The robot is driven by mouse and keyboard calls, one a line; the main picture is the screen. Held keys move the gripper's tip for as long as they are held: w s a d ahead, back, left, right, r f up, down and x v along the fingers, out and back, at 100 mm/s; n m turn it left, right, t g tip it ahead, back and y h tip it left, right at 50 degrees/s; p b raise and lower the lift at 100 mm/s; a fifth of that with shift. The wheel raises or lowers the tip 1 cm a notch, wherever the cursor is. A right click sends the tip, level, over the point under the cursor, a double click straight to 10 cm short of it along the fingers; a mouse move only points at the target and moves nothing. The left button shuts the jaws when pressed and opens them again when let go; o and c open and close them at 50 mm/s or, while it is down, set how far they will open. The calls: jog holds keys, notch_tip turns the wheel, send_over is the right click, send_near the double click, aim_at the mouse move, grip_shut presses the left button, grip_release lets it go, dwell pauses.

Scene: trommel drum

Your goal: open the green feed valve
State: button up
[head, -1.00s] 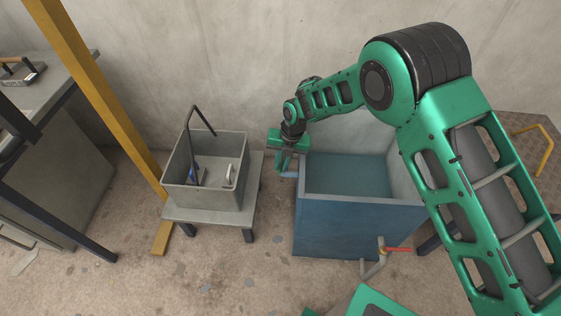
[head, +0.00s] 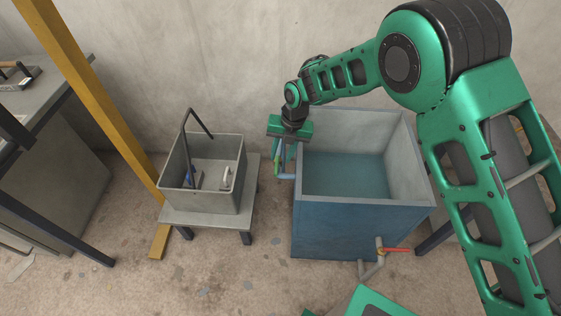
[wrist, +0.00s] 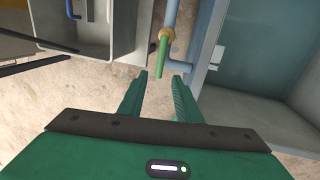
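The green feed valve shows in the wrist view as a green lever handle (wrist: 162,56) below a brass collar (wrist: 166,34) on a blue-grey pipe (wrist: 172,12). The lever lies nearly in line with the pipe's upper run. My gripper (wrist: 160,77) is open, its two green fingers pointing toward the lever's free end, with nothing between the tips. I cannot tell whether a finger touches the lever. In the head view my gripper (head: 283,160) points down at the left side of the blue tank, partly hiding the valve; a bit of the green lever (head: 276,164) shows there.
The blue tank (head: 340,231) holds water, right of my gripper. A red-handled valve (head: 396,249) is on its front. A grey bin (head: 202,199) stands on a low stand (head: 212,217) to the left.

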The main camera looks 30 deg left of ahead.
jog(key=r, duration=0.4)
jog(key=shift+w+d+r, duration=0.1)
jog(key=shift+w+d, duration=0.1)
jog(key=shift+d, duration=0.2)
